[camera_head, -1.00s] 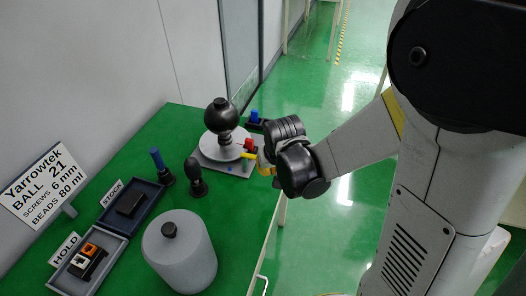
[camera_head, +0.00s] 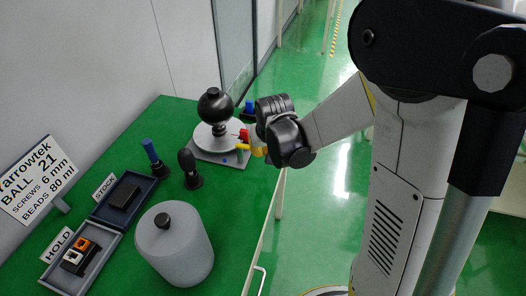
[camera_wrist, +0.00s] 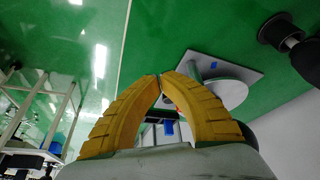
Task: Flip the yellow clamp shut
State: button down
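The yellow clamp (camera_head: 242,147) shows as a short yellow bar at the near right edge of a round pale plate (camera_head: 208,138), beside a red part (camera_head: 244,135). The plate sits on a grey square base and carries a black ball on a stem. My gripper (camera_head: 256,151) is just right of the clamp, with yellow fingers partly hidden by the wrist. Whether they touch the clamp is unclear. In the wrist view, my gripper's fingertips (camera_wrist: 160,76) meet, with nothing visible between the tips. The plate (camera_wrist: 225,93) is right of them; the clamp cannot be made out there.
A blue part (camera_head: 249,107) stands behind the plate. A blue-topped post (camera_head: 150,150) and a black-knobbed post (camera_head: 188,165) stand left. A grey canister (camera_head: 175,247), two trays (camera_head: 128,219) and a sign (camera_head: 36,178) occupy the near left. Green table lies bare right of the canister.

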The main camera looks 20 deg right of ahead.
jog(key=shift+w+d+n+y, duration=0.5)
jog(key=shift+w+d+n, duration=0.1)
jog(key=shift+n, duration=0.4)
jog(key=shift+w+d+n+y, duration=0.3)
jog(key=shift+w+d+n, duration=0.25)
jog(key=shift+n, duration=0.35)
jog(key=w+n+g+y+p, duration=0.1)
jog(key=w+n+g+y, duration=0.2)
jog(key=w+n, duration=0.6)
jog(key=n, duration=0.3)
jog(key=shift+w+g+y, duration=0.25)
jog(key=shift+g+y, duration=0.05)
jog(key=shift+a, duration=0.1)
jog(key=shift+s+a, duration=0.5)
jog(key=shift+a, duration=0.05)
jog(key=shift+f, duration=0.1)
